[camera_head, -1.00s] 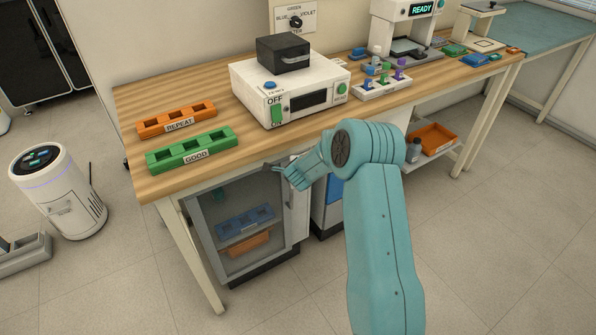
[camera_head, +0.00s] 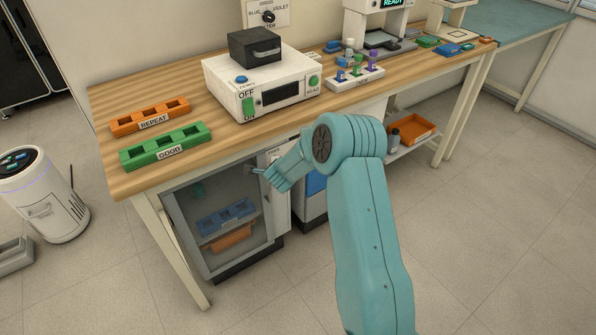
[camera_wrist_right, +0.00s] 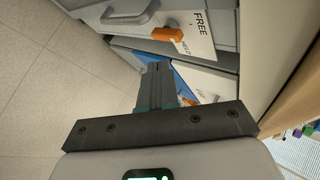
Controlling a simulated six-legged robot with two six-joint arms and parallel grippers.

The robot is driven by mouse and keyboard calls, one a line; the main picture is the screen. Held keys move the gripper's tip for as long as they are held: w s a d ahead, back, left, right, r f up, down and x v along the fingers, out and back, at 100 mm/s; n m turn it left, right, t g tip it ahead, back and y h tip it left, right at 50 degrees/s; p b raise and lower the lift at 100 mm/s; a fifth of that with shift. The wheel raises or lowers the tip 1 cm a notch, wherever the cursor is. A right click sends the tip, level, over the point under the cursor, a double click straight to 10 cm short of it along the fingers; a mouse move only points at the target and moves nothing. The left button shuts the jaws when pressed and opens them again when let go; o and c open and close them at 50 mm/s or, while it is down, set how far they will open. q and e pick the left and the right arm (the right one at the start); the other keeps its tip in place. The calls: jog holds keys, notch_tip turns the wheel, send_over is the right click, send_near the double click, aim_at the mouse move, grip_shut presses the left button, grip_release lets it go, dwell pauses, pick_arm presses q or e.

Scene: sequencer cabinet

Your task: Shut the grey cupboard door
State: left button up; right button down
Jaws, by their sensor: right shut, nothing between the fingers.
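The grey-framed cupboard door (camera_head: 184,238) with a clear pane is under the left part of the workbench. It stands close to the cupboard front; I cannot tell whether a gap remains at its edge. Through the pane show a blue rack (camera_head: 226,216) and an orange rack (camera_head: 231,240). My right gripper (camera_head: 259,172) is shut and empty at the door's upper right corner, under the bench edge. I cannot tell whether it touches the door. In the wrist view its fingers (camera_wrist_right: 160,82) are together, pointing toward a white panel marked FREE (camera_wrist_right: 190,36). My left gripper is out of view.
The wooden bench top (camera_head: 130,182) overhangs the cupboard. On it stand a green GOOD rack (camera_head: 165,147), an orange REPEAT rack (camera_head: 150,117) and a white box device (camera_head: 262,88). A white bin (camera_head: 43,195) stands left. The floor in front is clear.

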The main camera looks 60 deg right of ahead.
jog(key=s+a+r, duration=0.2)
jog(key=s+r, duration=0.4)
jog(key=r, duration=0.1)
jog(key=shift+s+a, duration=0.25)
jog(key=shift+a, duration=0.1)
jog(key=shift+f, duration=0.15)
